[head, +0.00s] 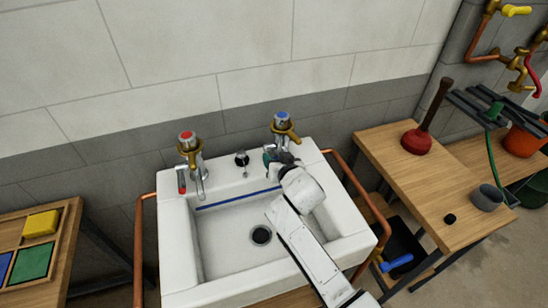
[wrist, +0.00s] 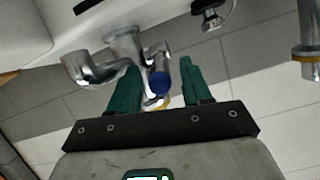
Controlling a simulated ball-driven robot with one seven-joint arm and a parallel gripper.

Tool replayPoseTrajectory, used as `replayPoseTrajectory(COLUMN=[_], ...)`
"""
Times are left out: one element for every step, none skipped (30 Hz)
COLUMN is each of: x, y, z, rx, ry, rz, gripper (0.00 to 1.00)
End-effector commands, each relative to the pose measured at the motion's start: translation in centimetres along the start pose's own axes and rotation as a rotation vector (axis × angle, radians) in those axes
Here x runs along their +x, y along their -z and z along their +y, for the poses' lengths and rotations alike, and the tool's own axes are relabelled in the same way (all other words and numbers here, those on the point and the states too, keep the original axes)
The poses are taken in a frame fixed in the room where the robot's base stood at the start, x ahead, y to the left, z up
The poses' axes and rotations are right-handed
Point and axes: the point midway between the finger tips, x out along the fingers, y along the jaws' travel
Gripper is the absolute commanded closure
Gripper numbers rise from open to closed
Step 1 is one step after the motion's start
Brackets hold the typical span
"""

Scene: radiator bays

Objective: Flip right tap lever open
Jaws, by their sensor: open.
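The right tap (head: 282,128) is chrome with a blue cap and a brass collar, at the back right of the white sink (head: 170,250). My gripper (head: 278,158) is at this tap and hides its lower front in the head view. In the wrist view, the open green fingers of my gripper (wrist: 158,66) stand on either side of the lever's blue end (wrist: 159,83). I cannot tell whether either finger touches it. The tap's chrome spout (wrist: 85,68) is left of the fingers there.
The left tap (head: 188,150) has a red cap and a red lever end. A small chrome fitting (head: 242,158) sits between the taps. Copper pipes (head: 140,240) flank the sink. A wooden bench with a red plunger (head: 417,140) is at the right.

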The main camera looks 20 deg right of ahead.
Motion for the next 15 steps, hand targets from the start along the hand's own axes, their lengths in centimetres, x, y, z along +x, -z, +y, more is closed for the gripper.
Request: replayPoseTrajectory(x=[0.6,0.8,1.1,1.3,1.4,1.6,1.7,1.7,1.8,1.8,1.9,1.9,1.9,1.9,1.9], y=[-0.1,-0.1,-0.1,0.0,0.0,0.0,0.0,0.0,0.0,0.0,0.0,0.0,0.0,0.0,0.0], z=[0.0,-0.1,0.0,-0.1,0.0,0.0,0.0,0.0,0.0,0.0,0.0,0.0,0.0,0.0,0.0], rx=[-0.001,-0.001,-0.001,-0.001,0.000,0.000,0.000,0.000,0.000,0.000,0.000,0.000,0.000,0.000,0.000], ry=[0.001,0.001,0.001,0.001,0.001,0.000,0.000,0.001,0.001,0.001,0.001,0.001,0.001,0.001,0.001], rz=[0.000,0.000,0.000,0.000,0.000,0.000,0.000,0.000,0.000,0.001,0.001,0.000,0.001,0.001,0.000], gripper=[0.52,0.52,0.52,0.52,0.52,0.52,0.52,0.52,0.52,0.52,0.52,0.52,0.52,0.52,0.52])
